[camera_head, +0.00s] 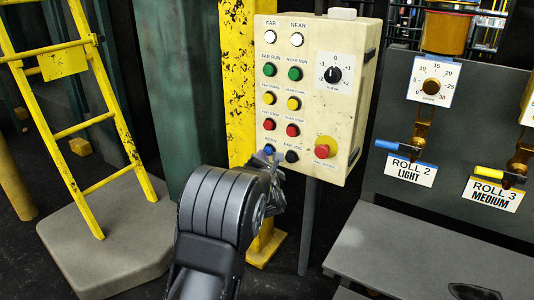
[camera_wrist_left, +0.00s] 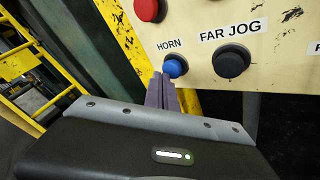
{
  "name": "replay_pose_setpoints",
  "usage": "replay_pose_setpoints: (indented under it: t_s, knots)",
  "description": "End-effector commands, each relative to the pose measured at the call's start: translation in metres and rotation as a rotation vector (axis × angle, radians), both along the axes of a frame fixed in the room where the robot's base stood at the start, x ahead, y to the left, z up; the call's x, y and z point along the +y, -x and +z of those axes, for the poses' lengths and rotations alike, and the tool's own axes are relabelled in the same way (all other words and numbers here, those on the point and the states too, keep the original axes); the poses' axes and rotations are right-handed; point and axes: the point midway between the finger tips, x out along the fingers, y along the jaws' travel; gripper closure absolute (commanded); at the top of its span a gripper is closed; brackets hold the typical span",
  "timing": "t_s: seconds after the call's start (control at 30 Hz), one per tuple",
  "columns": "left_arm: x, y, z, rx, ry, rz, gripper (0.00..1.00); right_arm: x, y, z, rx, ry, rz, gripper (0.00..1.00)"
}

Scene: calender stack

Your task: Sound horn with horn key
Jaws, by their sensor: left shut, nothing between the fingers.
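The horn key is a blue round button (camera_wrist_left: 175,67) labelled HORN at the lower left of the cream control box. It also shows in the head view (camera_head: 269,149), just above my gripper. My left gripper (camera_wrist_left: 163,78) is shut and empty. In the left wrist view its fingertips are close at the button's lower left edge; I cannot tell whether they touch it. In the head view the gripper (camera_head: 270,160) is in front of the lower part of the control box (camera_head: 345,110). My right gripper is not in view.
A black FAR JOG button (camera_wrist_left: 231,61) is right of the horn button. Red stop buttons (camera_head: 269,124) are above, and a red emergency knob (camera_head: 326,146) is at lower right. A yellow post (camera_head: 238,80) stands behind the box. A yellow ladder (camera_head: 75,130) is at left.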

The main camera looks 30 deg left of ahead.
Motion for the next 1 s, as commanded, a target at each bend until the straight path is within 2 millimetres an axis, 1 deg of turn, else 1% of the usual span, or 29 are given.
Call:
replay_pose_setpoints:
  t_s: [1.0]
  knots:
    - [0.000, -0.010, 0.000, -0.001, -0.001, 0.000, 1.00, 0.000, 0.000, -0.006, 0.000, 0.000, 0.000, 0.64]
